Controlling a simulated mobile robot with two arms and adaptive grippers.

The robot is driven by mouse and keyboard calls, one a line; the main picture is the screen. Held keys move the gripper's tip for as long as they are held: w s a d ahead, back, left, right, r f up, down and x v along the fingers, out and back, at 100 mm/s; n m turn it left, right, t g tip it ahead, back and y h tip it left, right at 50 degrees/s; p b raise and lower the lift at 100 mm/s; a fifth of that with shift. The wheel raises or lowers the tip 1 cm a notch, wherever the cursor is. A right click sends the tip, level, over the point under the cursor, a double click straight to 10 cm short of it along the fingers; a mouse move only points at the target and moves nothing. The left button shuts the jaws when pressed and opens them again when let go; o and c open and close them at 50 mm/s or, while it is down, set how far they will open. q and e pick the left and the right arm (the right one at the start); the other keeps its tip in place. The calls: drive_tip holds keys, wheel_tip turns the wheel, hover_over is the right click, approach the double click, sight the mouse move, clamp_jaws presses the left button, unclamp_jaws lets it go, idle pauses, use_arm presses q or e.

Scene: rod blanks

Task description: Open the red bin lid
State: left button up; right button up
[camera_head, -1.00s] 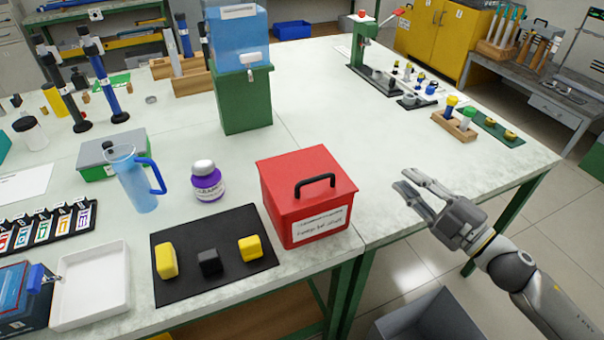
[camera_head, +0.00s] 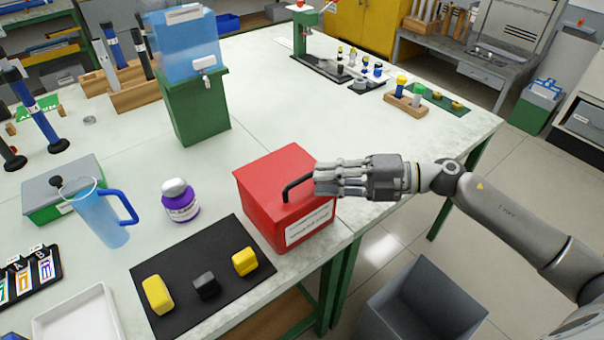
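The red bin (camera_head: 262,207) stands on the table's front edge, its red lid (camera_head: 272,168) down on it. A black arched handle (camera_head: 290,188) is on the lid, and a white label is on the bin's front. My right gripper (camera_head: 318,180) reaches in from the right, with its fingertips at the right end of the handle and covering part of it. The fingers look seen from the side, so I cannot tell whether they are apart, shut or touching the handle. My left gripper is not in view.
A black mat (camera_head: 190,290) with two yellow blocks and one black block lies left of the bin. A purple-labelled bottle (camera_head: 180,202) and a blue jug (camera_head: 98,215) stand behind it. A grey open bin (camera_head: 425,300) is on the floor.

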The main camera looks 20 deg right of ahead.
sight(303, 179)
drive_tip(key=p+x, duration=0.1)
drive_tip(key=x, duration=0.3)
drive_tip(key=shift+a+r, duration=0.1)
drive_tip(key=shift+w+a, duration=0.25)
drive_tip(key=shift+a, duration=0.2)
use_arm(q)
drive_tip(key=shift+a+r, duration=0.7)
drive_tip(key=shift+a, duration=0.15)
use_arm(e)
clamp_jaws()
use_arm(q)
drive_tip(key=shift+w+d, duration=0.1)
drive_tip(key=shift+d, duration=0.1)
